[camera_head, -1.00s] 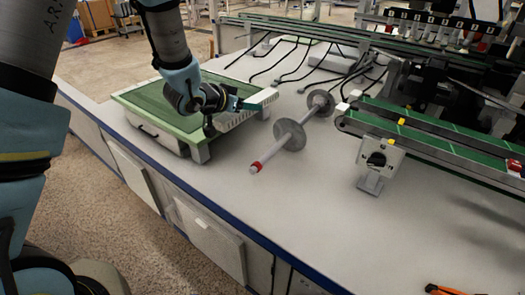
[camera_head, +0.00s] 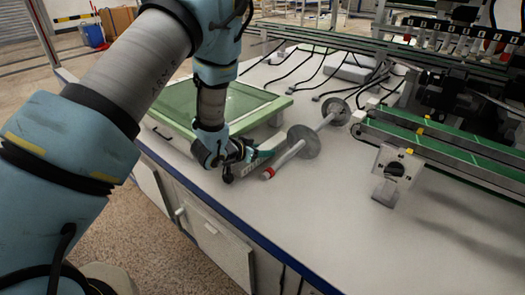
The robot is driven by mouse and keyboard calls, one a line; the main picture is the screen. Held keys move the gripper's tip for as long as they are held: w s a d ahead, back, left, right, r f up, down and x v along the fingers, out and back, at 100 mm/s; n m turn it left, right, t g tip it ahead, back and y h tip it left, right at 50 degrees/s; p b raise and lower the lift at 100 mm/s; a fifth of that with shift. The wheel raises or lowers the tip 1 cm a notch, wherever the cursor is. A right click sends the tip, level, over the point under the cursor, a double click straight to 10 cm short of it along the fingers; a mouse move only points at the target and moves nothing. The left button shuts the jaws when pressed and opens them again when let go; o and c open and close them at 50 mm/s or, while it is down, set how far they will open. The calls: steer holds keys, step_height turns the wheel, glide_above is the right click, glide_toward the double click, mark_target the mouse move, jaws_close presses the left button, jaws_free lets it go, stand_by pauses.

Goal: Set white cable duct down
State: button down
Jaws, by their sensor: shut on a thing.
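My gripper (camera_head: 258,157) is low near the front edge of the white table, just right of the green-topped frame. It is shut on the white cable duct (camera_head: 251,169), a pale slotted strip that shows just below the fingers. Part of the duct is hidden behind the gripper and wrist. The duct's near end is close to the red-tipped end of a grey rod. I cannot tell whether the duct touches the table.
The grey rod with two discs (camera_head: 303,142) lies to the right of the gripper. The green-topped frame (camera_head: 240,104) is to the left. A switch box (camera_head: 397,165) and green conveyor rails (camera_head: 450,144) stand further right. The front-middle table (camera_head: 320,215) is clear.

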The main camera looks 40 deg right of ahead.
steer(key=shift+f, duration=0.15)
steer(key=c, duration=0.6)
jaws_free()
